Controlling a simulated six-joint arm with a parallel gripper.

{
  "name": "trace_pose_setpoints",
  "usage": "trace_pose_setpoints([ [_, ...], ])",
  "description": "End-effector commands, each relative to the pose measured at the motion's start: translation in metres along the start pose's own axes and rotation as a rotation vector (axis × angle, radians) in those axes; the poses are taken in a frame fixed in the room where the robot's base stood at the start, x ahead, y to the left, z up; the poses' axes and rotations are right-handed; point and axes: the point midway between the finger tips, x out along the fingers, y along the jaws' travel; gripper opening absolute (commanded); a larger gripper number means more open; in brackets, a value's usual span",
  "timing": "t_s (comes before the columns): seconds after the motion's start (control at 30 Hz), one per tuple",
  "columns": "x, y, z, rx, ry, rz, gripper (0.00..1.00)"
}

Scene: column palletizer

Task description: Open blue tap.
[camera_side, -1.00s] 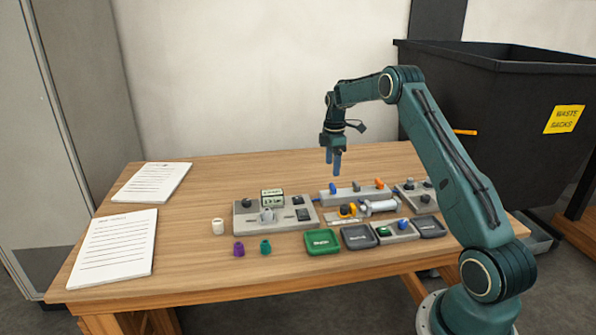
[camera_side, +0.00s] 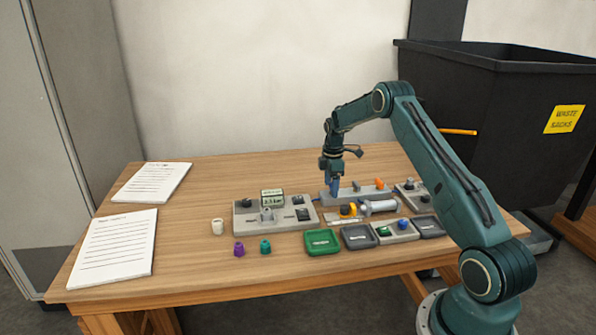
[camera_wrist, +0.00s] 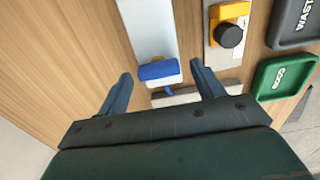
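The blue tap (camera_wrist: 159,71) shows in the wrist view as a blue handle at the end of a pale grey manifold block (camera_wrist: 148,25). My gripper (camera_wrist: 162,82) is open, with one finger on each side of the blue handle and visible gaps between. In the side view my gripper (camera_side: 334,188) points straight down at the left end of the grey block (camera_side: 368,192). A grey tap (camera_side: 357,186) and an orange tap (camera_side: 379,183) stand further right on the same block.
A panel with a small display (camera_side: 272,197) stands left of the block. The table behind the block is clear.

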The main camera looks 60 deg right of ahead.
Motion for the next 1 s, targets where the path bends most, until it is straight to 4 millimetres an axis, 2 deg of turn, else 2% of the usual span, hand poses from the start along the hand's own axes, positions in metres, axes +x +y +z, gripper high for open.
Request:
trace_pose_setpoints([
  [0.03, -0.0001, 0.0, 0.0, 0.0, 0.0, 0.0, 0.59],
  [0.2, -0.0002, -0.0001, 0.0, 0.0, 0.0, 0.0, 0.26],
  [0.23, -0.0003, -0.0001, 0.0, 0.0, 0.0, 0.0, 0.23],
  [0.67, -0.0005, 0.0002, -0.0001, 0.057, 0.0, -0.001, 0.23],
  [1.0, -0.0006, 0.0015, -0.0002, 0.269, 0.001, -0.001, 0.23],
])
